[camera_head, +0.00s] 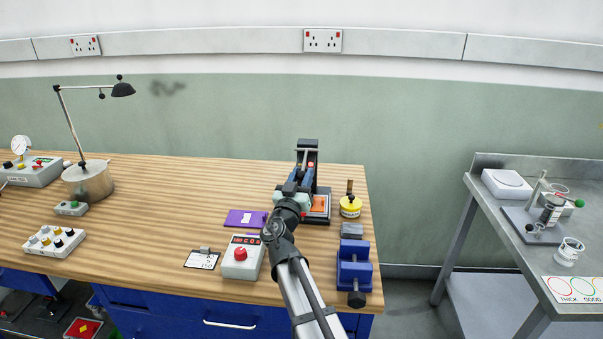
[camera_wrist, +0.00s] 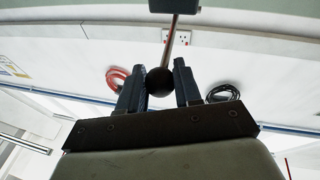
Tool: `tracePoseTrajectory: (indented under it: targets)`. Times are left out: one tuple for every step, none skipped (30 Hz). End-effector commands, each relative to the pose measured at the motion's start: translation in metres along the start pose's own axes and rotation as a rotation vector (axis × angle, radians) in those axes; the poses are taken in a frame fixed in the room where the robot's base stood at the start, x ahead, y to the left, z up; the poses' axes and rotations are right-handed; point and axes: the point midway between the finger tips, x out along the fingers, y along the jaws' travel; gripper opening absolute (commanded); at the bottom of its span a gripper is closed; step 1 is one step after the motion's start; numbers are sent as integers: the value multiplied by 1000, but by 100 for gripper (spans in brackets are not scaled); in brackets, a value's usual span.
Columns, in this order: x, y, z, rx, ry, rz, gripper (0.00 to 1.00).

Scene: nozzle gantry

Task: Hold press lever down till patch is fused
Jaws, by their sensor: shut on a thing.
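The press (camera_head: 308,148) stands upright near the right end of the wooden bench, with an orange piece (camera_head: 319,203) on its base, probably the patch. My gripper (camera_head: 300,178) is in front of the press and hides much of it. In the wrist view, the black ball knob (camera_wrist: 159,82) of the press lever sits between the two fingers of my gripper (camera_wrist: 159,70), which is shut on it. The lever's metal rod (camera_wrist: 172,40) runs up from the knob to a dark block. The lever's angle is hard to judge in the head view.
A control box (camera_head: 241,258) with a red knob and red display stands left of my arm. A purple mat (camera_head: 245,218) and a clipboard (camera_head: 202,260) lie nearby. A yellow pot (camera_head: 350,207) and a blue vise (camera_head: 354,268) stand to the right.

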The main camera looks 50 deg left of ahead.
Motion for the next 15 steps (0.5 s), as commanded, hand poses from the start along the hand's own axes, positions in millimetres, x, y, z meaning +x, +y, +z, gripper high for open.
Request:
tracePoseTrajectory:
  targets:
    - [0,0,2,2,-3,-1,0]
    - [0,0,2,2,-3,-1,0]
    - [0,0,2,2,-3,-1,0]
    - [0,0,2,2,-3,-1,0]
    - [0,0,3,2,-3,-1,0]
    - [0,0,2,2,-3,-1,0]
    - [0,0,2,2,-3,-1,0]
    - [0,0,2,2,-3,-1,0]
    - [0,0,2,2,-3,-1,0]
    - [0,0,2,2,-3,-1,0]
    - [0,0,2,2,-3,-1,0]
    - [0,0,2,2,-3,-1,0]
    - [0,0,2,2,-3,-1,36]
    - [0,0,2,1,-3,-1,39]
    - [0,0,2,1,-3,-1,43]
